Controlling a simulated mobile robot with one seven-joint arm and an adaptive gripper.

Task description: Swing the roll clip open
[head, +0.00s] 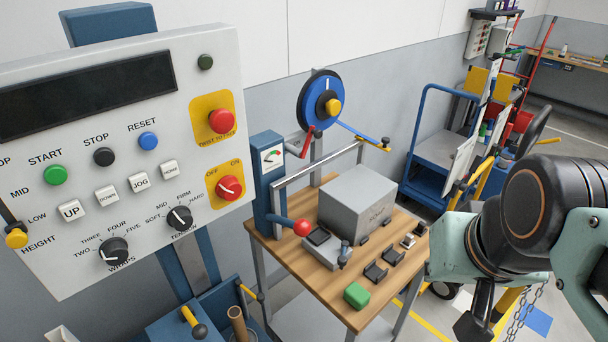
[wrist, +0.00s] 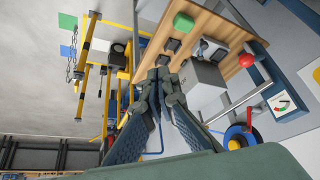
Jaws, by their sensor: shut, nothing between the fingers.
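A blue reel (head: 322,100) with a yellow hub knob (head: 333,106) is mounted on a post behind the bench. I cannot tell which of these parts is the roll clip. In the wrist view the reel (wrist: 240,139) is at lower right. My gripper (wrist: 164,88) is shut and empty, apart from the reel; its fingers overlap the bench edge in the picture. In the head view its fingertips are not clearly visible.
The wooden bench (head: 285,262) holds a grey box (head: 355,203), a green block (head: 356,295) and several small dark items. A red-knobbed lever (head: 302,228) stands at its left. A large control panel (head: 125,150) fills the left. A blue cart (head: 440,150) stands behind.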

